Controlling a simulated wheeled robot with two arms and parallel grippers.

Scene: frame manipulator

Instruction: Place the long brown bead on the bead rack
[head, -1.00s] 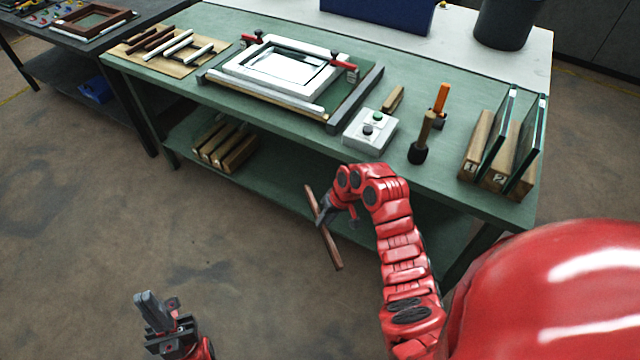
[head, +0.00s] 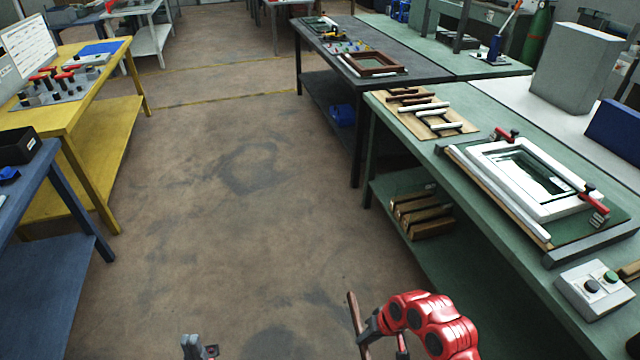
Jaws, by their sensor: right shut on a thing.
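My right gripper (head: 366,328) is shut on the long brown bead (head: 355,316), a thin brown stick held upright-tilted over the floor, left of the green bench. Its lower end is cut off by the picture edge. The bead rack (head: 425,112) is a light wooden board at the far left end of the green bench. It bears brown beads (head: 408,97) at its back and white beads (head: 437,114) nearer me. My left gripper (head: 198,346) shows only partly at the bottom edge, over the floor. Its finger opening is unclear.
The green bench (head: 490,190) carries a white frame (head: 530,178) in a clamping fixture and a button box (head: 594,290). Wood pieces (head: 422,214) lie on its lower shelf. A dark table (head: 400,60) stands beyond; yellow (head: 85,75) and blue tables stand left. The floor between is clear.

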